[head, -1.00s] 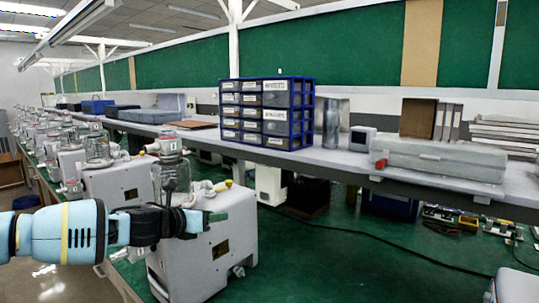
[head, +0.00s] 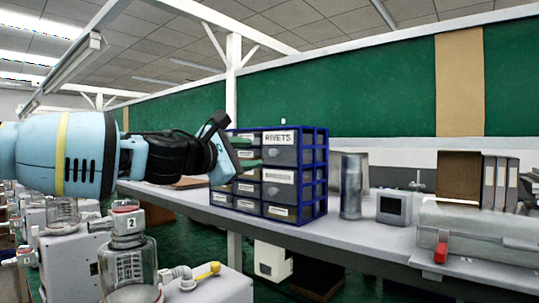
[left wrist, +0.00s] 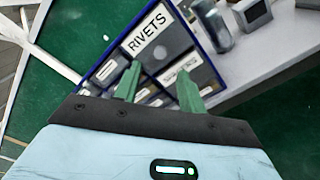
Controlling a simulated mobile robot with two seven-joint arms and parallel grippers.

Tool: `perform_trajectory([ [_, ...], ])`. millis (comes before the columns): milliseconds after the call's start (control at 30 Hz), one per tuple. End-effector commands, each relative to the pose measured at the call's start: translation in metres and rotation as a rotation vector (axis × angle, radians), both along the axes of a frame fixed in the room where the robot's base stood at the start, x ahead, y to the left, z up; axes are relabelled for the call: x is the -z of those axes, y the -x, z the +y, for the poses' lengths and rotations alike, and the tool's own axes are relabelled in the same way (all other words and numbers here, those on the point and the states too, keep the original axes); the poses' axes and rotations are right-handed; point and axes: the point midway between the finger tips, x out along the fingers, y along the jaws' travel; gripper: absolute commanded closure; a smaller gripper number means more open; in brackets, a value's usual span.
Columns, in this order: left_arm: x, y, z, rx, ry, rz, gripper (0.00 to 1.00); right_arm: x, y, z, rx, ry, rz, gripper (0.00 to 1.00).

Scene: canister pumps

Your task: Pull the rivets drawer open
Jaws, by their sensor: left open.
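The rivets drawer (head: 281,155) is the top right drawer of a blue-framed cabinet (head: 321,172) with grey drawers. Its white label reads RIVETS, and it looks closed. It also shows in the left wrist view (left wrist: 170,46), tilted, beyond the fingers. My left gripper (head: 257,151) is open, its green fingers pointing at the cabinet near the drawer's left side. In the left wrist view the open fingers (left wrist: 159,76) have nothing between them and appear apart from the drawer front. The arm hides part of the cabinet's left column. My right gripper is not in view.
The cabinet stands on a grey shelf (head: 345,236). To its right are a metal cylinder (head: 351,186), a small grey box (head: 394,207) and a large grey case (head: 480,232). Below the left arm stand canister pumps with glass jars (head: 130,262).

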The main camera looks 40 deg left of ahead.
Motion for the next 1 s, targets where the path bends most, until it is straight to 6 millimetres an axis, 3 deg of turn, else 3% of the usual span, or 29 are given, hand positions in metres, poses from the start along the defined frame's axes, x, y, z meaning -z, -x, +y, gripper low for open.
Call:
perform_trajectory([
  [267, 0.001, -0.007, 0.000, 0.000, 0.001, 0.001, 0.59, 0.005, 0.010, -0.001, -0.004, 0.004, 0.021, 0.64],
  [700, 0.002, -0.060, -0.004, -0.001, 0.002, 0.002, 0.59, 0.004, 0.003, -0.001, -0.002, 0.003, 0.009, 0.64],
  [1000, 0.001, -0.077, -0.006, 0.001, 0.002, 0.001, 0.59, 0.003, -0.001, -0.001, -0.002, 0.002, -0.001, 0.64],
])
